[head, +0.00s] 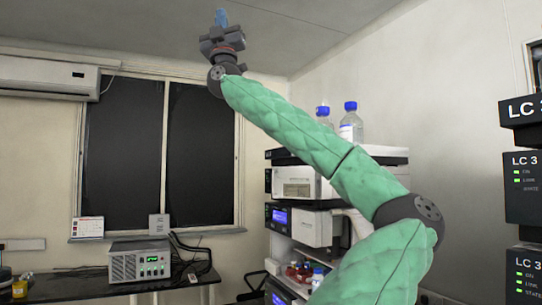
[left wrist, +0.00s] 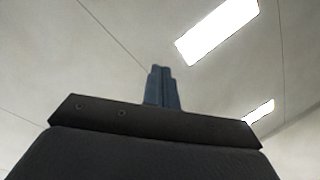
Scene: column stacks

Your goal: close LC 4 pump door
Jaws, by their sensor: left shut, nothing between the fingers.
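My left gripper (head: 221,18) is raised high near the ceiling, with its blue fingers pointing up. In the left wrist view the fingers (left wrist: 162,86) are together with nothing between them, against the ceiling. An instrument column stack (head: 300,182) stands behind my green-sleeved arm, which hides much of it. No LC 4 label is readable, and I cannot tell which part is its pump door. The gripper is apart from the stack, up and to its left. My right gripper is not in view.
Bottles with blue caps (head: 351,122) stand on top of the stack. Modules labelled LC 3 (head: 523,186) are at the right edge. A dark bench (head: 85,288) with a grey power box (head: 139,262) is at lower left. The space around the raised gripper is clear below the ceiling.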

